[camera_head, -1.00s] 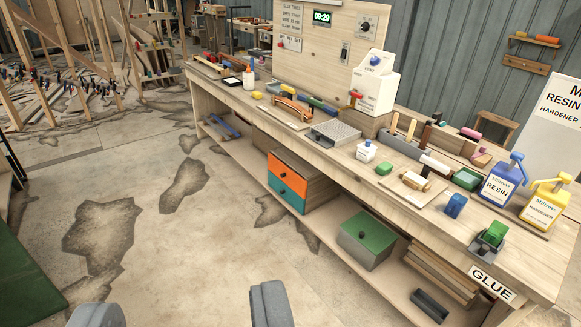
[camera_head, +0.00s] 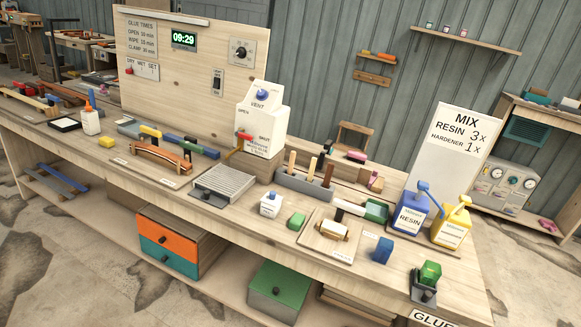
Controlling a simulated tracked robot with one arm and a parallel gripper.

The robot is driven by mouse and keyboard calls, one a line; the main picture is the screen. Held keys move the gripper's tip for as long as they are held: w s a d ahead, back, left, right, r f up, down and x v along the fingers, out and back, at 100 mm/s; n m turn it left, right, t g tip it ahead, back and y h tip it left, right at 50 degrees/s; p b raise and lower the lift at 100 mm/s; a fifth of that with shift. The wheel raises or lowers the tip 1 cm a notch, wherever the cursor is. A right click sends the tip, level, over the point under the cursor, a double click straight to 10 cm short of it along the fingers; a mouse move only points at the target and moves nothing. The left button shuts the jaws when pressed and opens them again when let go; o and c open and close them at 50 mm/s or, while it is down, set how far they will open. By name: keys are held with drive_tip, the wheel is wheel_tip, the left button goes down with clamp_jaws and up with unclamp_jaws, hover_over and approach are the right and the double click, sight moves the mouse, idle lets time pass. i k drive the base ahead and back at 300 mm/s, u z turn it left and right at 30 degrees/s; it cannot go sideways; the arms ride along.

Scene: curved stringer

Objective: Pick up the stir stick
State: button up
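A grey rack (camera_head: 303,188) stands on the workbench right of centre. Several upright sticks or handles rise from it, including a pale wooden one (camera_head: 290,164), a second tan one (camera_head: 311,166) and a dark brown one (camera_head: 328,174). I cannot tell which of these, if any, is the stir stick. Their lower ends are hidden in the rack. My gripper is not in view.
The workbench (camera_head: 180,200) runs across the view. A white vent box (camera_head: 262,125), a grey ridged plate (camera_head: 224,184), a blue resin bottle (camera_head: 411,215) and a yellow hardener bottle (camera_head: 452,228) stand on it. A mix sign (camera_head: 455,150) is behind. Drawers (camera_head: 168,245) sit below.

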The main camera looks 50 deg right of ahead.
sight(313, 161)
drive_tip(key=z, duration=0.15)
drive_tip(key=i, duration=1.45)
drive_tip(key=z, duration=1)
drive_tip(key=i, duration=1.2)
drive_tip(key=z, duration=0.7)
drive_tip(key=i, duration=0.4)
drive_tip(key=z, duration=0.4)
